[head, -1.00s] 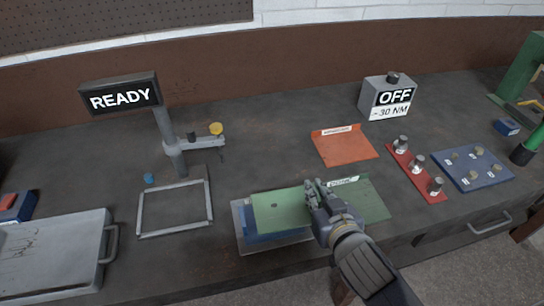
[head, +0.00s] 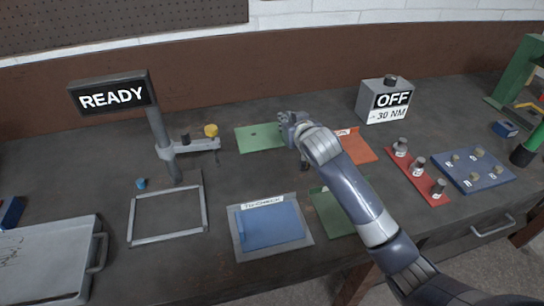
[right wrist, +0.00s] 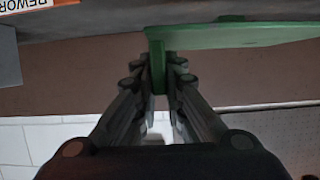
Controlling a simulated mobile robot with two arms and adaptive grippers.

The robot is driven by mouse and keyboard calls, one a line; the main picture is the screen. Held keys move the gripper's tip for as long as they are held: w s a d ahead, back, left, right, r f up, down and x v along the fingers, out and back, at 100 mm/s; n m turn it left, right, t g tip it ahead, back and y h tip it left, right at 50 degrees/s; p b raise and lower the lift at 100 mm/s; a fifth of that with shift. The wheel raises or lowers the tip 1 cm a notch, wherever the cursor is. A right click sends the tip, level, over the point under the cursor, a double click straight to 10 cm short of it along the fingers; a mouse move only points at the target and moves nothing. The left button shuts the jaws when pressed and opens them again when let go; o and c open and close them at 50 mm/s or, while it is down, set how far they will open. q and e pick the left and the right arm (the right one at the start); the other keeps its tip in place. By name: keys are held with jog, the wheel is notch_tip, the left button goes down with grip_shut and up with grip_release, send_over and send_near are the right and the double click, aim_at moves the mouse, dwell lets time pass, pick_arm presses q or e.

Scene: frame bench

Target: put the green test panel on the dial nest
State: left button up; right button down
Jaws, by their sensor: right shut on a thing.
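The green test panel (head: 260,138), a thin sheet with a dark spot, is in my right gripper (head: 290,122), which is shut on its right edge. In the right wrist view the panel (right wrist: 240,34) extends right from a green upright part between the fingers (right wrist: 160,75). It appears raised above the bench, behind the grey tray. The dial nest, a grey rectangular frame (head: 205,210) below a post with a yellow-topped dial (head: 211,131) and a READY sign (head: 112,97), stands empty to its left. My left gripper is not in view.
A grey tray (head: 236,240) holds a blue panel (head: 272,226). A dark green mat (head: 325,208) lies partly under my right arm, and an orange mat (head: 358,150) lies behind it. The OFF box (head: 370,103) stands at the back. A grey case (head: 45,260) is front left.

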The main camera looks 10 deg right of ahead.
notch_tip(320, 180, down, 9)
jog(key=shift+r+p, duration=0.2)
jog(key=shift+p, duration=0.15)
jog(key=shift+s, duration=0.1)
jog(key=c, duration=2.1)
grip_release()
jog(key=shift+f, duration=0.25)
jog(key=o, duration=0.4)
jog(key=shift+r, duration=0.1)
